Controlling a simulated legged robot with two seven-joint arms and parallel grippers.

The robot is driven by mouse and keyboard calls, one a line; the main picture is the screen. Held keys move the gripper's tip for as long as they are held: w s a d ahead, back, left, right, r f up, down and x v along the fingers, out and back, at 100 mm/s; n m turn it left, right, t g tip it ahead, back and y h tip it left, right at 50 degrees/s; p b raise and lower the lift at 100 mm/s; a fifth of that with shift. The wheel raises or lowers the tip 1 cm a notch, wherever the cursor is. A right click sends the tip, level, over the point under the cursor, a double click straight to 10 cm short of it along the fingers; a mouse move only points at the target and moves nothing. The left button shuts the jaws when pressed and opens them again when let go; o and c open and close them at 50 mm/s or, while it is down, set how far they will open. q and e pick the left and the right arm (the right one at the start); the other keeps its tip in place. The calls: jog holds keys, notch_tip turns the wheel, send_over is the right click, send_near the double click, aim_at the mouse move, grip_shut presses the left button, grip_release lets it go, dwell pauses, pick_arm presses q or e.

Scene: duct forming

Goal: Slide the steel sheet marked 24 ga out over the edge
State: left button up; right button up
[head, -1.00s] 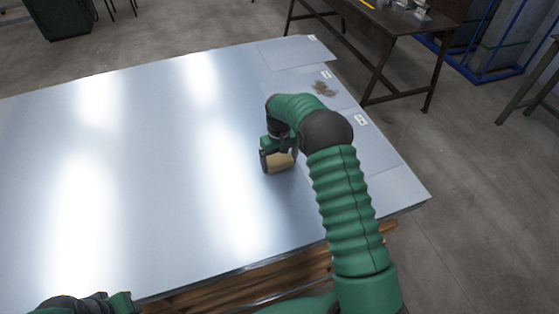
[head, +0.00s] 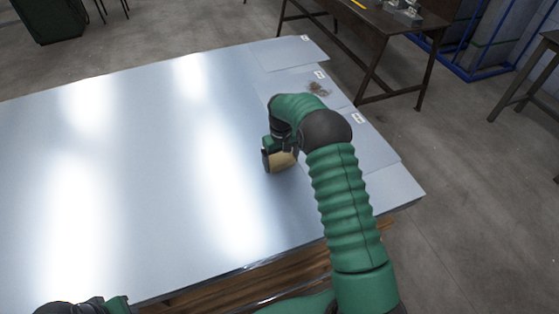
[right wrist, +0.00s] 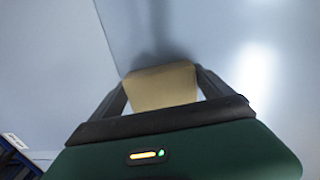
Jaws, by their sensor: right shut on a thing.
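Thin grey steel sheets lie on a large stack, their ends side by side along its right edge. A far sheet (head: 287,55), a sheet with a brown stain (head: 295,84) and a nearer sheet (head: 372,150) each carry a small white label; I cannot read the gauges. The nearer sheet's outer edge sticks out slightly past the plain end beside it. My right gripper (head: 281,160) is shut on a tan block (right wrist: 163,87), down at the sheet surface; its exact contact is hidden. Part of my left arm's end (head: 85,306) shows at the bottom left, fingers unclear.
The stack (head: 130,150) rests on brown wood (head: 290,272). A dark workbench (head: 385,25) stands beyond the far right corner, and another table (head: 535,75) at the far right. The floor (head: 470,190) right of the stack is clear.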

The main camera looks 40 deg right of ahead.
aim_at(290, 158)
jog(key=shift+s+d+f, duration=0.1)
jog(key=shift+s+d, duration=0.1)
jog(key=shift+d, duration=0.4)
jog(key=shift+s+d, duration=0.2)
jog(key=shift+d, duration=0.55)
jog(key=shift+s+d, duration=0.1)
jog(key=shift+d, duration=0.15)
jog(key=shift+s+d+p, duration=0.15)
jog(key=shift+d+p, duration=0.2)
jog(key=shift+d, duration=0.55)
jog(key=shift+s+d, duration=0.15)
jog(key=shift+d, duration=0.45)
jog(key=shift+s+d, duration=0.15)
jog(key=shift+d, duration=0.4)
